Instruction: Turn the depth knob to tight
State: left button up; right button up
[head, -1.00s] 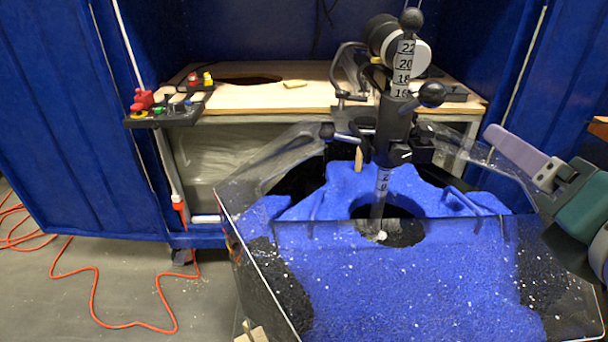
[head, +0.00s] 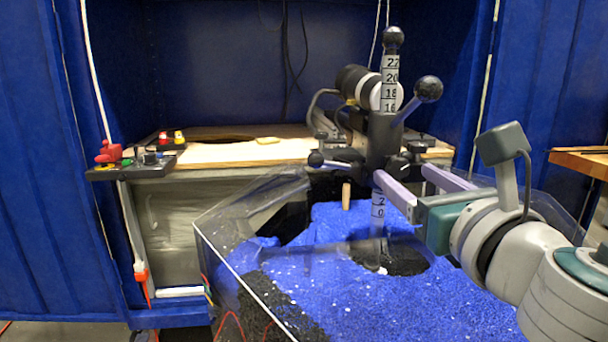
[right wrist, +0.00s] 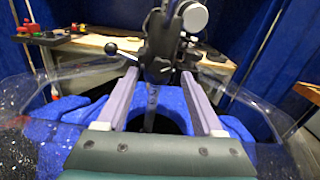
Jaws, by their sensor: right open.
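The depth column, a black post with a numbered scale (head: 390,85), stands over the tank opening. A black ball-ended lever (head: 427,89) sticks out at its upper right. A second ball-ended handle (head: 316,159) sticks out at the lower left and also shows in the right wrist view (right wrist: 111,48). I cannot tell for sure which part is the depth knob, or its setting. My right gripper (head: 405,173) is open, its lavender fingers pointing at the lower black collar. In the right wrist view the collar (right wrist: 158,50) appears between the fingertips (right wrist: 158,74); contact is unclear. My left gripper is out of view.
A clear-walled tank with a blue speckled floor (head: 330,290) spreads below the column. A wooden bench (head: 225,152) stands behind, with a control box (head: 135,168) at its left. Blue curtains (head: 30,180) flank the area. A wooden surface (head: 580,162) is at the right.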

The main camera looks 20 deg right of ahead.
jog(key=shift+w+d, duration=0.15)
jog(key=shift+w, duration=0.55)
grip_shut()
